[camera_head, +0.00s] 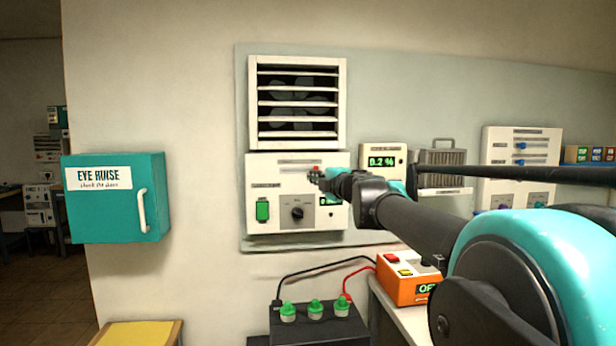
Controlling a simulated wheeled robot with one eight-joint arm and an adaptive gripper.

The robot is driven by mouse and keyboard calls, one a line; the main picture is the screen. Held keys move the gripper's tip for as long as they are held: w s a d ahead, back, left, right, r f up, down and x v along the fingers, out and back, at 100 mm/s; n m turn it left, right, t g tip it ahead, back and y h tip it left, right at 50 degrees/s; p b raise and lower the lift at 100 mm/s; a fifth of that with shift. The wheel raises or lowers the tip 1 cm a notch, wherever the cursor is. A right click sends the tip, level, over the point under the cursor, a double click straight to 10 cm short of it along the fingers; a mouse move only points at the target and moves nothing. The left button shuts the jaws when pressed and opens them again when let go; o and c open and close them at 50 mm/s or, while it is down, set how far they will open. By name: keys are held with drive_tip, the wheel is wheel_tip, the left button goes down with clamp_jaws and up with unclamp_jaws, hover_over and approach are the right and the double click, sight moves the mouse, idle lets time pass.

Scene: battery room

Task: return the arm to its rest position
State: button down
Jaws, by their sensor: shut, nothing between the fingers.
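My arm reaches from the lower right toward the wall, and it is stretched out in front of the white control panel. My gripper (316,176) is at the end of it, small in the view, in front of the panel's upper right part. It is shut and holds nothing. The control panel (268,172) has a green switch (262,211) at left and a black knob (297,213) beside it. A small display at the panel's right is partly hidden by my arm. Whether the gripper touches the panel, I cannot tell.
A louvred fan vent (297,103) is above the panel. A teal eye rinse cabinet (115,215) juts from the wall at left. Below are a black battery (318,328) with green caps and an orange box (398,284). A meter (383,161) reads 0.2 %.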

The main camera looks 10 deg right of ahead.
drive_tip(key=shift+s+d, duration=0.2)
drive_tip(key=shift+s, duration=0.45)
drive_tip(key=s+d+f+m+g+h, duration=0.1)
drive_tip(key=s+d+f+m+h, duration=0.1)
drive_tip(key=d+f+m+h, duration=0.35)
drive_tip(key=s+d+f+m+g+h, duration=0.25)
drive_tip(key=f+m, duration=0.35)
drive_tip(key=f, duration=0.4)
drive_tip(key=s+d+f+m+g+h, duration=0.1)
drive_tip(key=s+d+f+m+h, duration=0.2)
drive_tip(key=d+f+m, duration=0.4)
drive_tip(key=s+a+f+m+g+y, duration=0.1)
drive_tip(key=s+a+f+g, duration=0.3)
drive_tip(key=s+f, duration=0.6)
drive_tip(key=s+a+f+m+g+y, duration=0.2)
drive_tip(key=s+a+f+g+y, duration=0.2)
drive_tip(key=s+a+f, duration=0.4)
wheel_tip(320, 180, down, 8)
drive_tip(key=shift+s+a+r, duration=0.1)
drive_tip(key=shift+s+a, duration=0.1)
drive_tip(key=shift+s, duration=1)
